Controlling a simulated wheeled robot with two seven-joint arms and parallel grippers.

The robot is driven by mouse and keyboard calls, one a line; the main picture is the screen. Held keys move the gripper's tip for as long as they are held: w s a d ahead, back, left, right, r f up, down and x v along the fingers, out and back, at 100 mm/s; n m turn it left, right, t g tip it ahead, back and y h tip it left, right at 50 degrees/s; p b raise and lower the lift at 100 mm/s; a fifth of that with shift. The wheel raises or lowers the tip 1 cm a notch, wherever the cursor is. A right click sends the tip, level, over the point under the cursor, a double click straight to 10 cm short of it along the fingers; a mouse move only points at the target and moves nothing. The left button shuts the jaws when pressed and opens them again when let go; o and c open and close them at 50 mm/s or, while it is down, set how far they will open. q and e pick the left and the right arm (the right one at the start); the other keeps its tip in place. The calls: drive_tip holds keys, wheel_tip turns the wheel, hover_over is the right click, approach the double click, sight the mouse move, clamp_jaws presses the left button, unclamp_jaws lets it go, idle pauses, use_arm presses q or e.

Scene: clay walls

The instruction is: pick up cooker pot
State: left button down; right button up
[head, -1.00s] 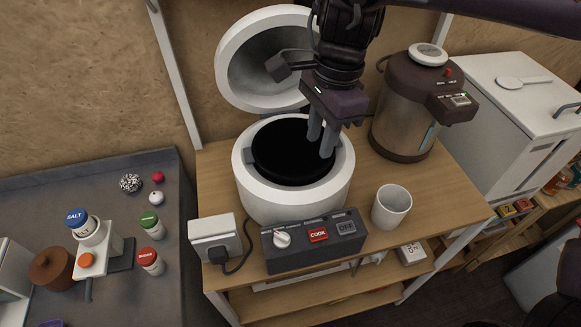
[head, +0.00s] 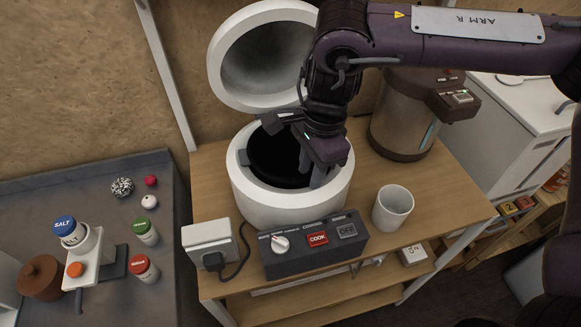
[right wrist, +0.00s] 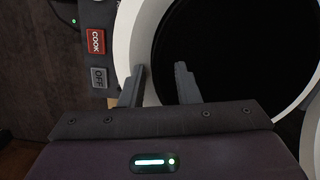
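The black cooker pot (head: 272,160) sits inside the white rice cooker (head: 262,204), whose round lid (head: 262,62) stands open behind it. The pot also shows in the right wrist view (right wrist: 225,55) as a dark opening inside the cooker's white rim. My right gripper (head: 312,175) points down at the right side of the cooker mouth. In the right wrist view its two fingers (right wrist: 159,78) are apart, one over the white rim and the other over the black pot. Whether they touch the pot wall I cannot tell. My left gripper is out of view.
A control box (head: 314,246) with COOK and OFF buttons is in front of the cooker. A white cup (head: 393,208) stands right of it, and a brown dispenser (head: 402,125) behind. A grey counter (head: 95,190) with shakers is at left.

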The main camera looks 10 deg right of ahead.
clamp_jaws()
idle(1.4)
